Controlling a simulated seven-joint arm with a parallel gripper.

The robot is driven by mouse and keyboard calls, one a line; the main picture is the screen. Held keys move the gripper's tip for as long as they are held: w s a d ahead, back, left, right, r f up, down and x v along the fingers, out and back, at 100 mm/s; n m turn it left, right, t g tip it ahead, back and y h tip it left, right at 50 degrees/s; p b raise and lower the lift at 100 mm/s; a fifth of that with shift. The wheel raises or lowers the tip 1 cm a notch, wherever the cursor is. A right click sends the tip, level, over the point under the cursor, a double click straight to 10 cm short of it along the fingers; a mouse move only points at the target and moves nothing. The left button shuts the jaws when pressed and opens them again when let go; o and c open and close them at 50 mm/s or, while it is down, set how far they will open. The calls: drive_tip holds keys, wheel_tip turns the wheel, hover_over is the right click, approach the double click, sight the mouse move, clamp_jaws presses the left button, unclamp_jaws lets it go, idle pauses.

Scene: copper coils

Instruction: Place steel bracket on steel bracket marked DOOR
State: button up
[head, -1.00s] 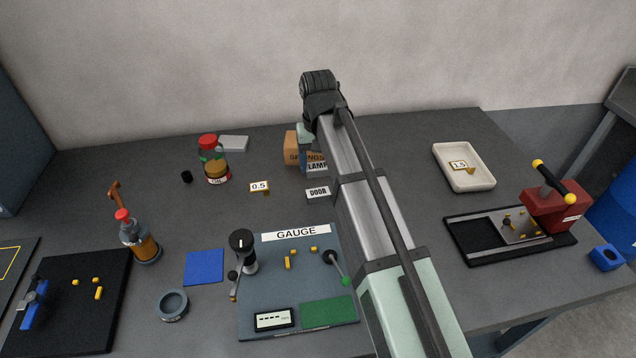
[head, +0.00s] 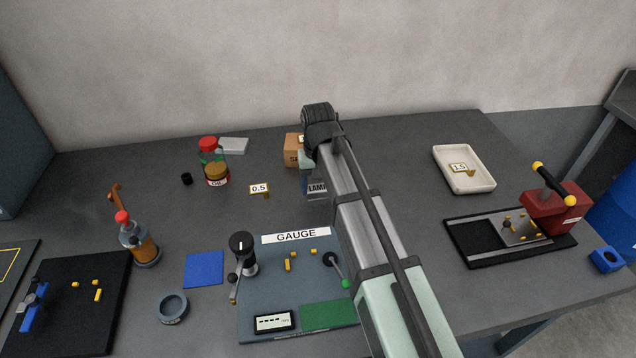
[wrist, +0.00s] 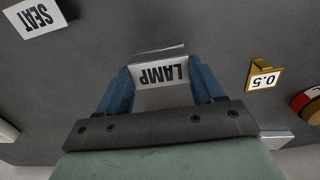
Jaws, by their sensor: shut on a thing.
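My gripper (wrist: 160,82) has its two blue fingers shut on a steel bracket (wrist: 158,98) marked LAMP, which shows upside down between them in the wrist view. In the head view the held bracket (head: 317,191) shows just left of my arm, which hides part of it. The bracket marked DOOR cannot be seen now in either view; the held bracket covers the place where its label stood. I cannot tell whether the two touch. A SEAT label (wrist: 34,17) lies off to one side in the wrist view.
A cardboard box (head: 293,150) stands behind my gripper. A 0.5 marker (head: 259,189) and a red-lidded jar (head: 214,165) are to the left. The GAUGE board (head: 285,270) lies in front.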

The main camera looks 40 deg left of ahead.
sight(318, 188)
drive_tip(key=o, duration=1)
drive_tip(key=shift+o, duration=0.2)
wheel_tip(318, 188, up, 12)
drive_tip(key=shift+r, duration=0.1)
idle(0.3)
